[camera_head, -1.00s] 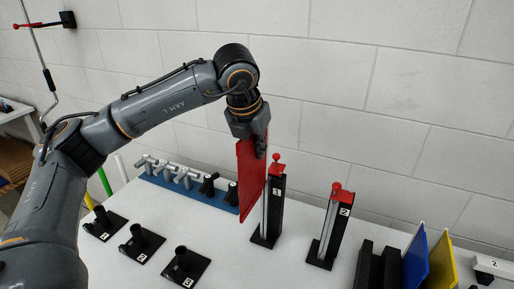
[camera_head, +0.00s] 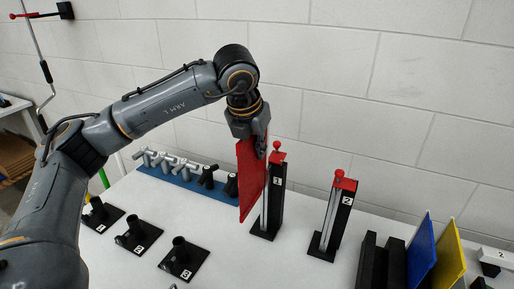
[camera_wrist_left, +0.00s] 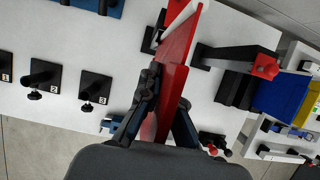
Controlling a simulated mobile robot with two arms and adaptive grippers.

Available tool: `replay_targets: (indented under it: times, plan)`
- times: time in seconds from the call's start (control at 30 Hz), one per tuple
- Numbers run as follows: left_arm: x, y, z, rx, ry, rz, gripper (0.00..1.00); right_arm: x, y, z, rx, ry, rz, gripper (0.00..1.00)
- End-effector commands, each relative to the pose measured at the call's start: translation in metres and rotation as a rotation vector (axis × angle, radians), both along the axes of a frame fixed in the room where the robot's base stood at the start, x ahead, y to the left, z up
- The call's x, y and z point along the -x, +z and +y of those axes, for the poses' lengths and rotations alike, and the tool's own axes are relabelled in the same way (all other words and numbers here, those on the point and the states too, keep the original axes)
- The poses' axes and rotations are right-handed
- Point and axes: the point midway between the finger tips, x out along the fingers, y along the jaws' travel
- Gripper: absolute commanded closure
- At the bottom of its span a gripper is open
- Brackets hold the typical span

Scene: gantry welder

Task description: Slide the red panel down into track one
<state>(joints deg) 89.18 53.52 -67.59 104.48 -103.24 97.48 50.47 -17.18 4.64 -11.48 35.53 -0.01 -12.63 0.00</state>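My left gripper (camera_head: 250,137) is shut on the top of the red panel (camera_head: 251,175) and holds it upright. In the left wrist view the red panel (camera_wrist_left: 172,85) lies between the two fingers (camera_wrist_left: 163,112). Track one (camera_head: 277,205), a black post marked 1 with a pale rail and a red top piece, stands just right of the panel. The panel's right edge is close to the rail. I cannot tell whether the edge sits inside it. In the left wrist view the panel hides much of track one. My right gripper is not in view.
Track two (camera_head: 341,212) stands to the right. A black rack (camera_head: 378,262) with a blue panel (camera_head: 420,252) and a yellow panel (camera_head: 448,257) is at the front right. A blue strip (camera_head: 187,181) with several clamps lies behind left. Several black numbered holders (camera_head: 138,237) stand front left.

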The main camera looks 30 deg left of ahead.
Motion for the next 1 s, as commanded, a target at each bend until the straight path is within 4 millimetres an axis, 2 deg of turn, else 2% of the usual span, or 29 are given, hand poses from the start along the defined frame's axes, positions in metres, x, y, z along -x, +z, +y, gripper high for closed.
replay_targets:
  times: [1.0]
  plan:
    - [0.0, -0.043, 0.0, 0.0, 0.0, 0.0, 1.0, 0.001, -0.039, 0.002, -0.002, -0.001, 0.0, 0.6]
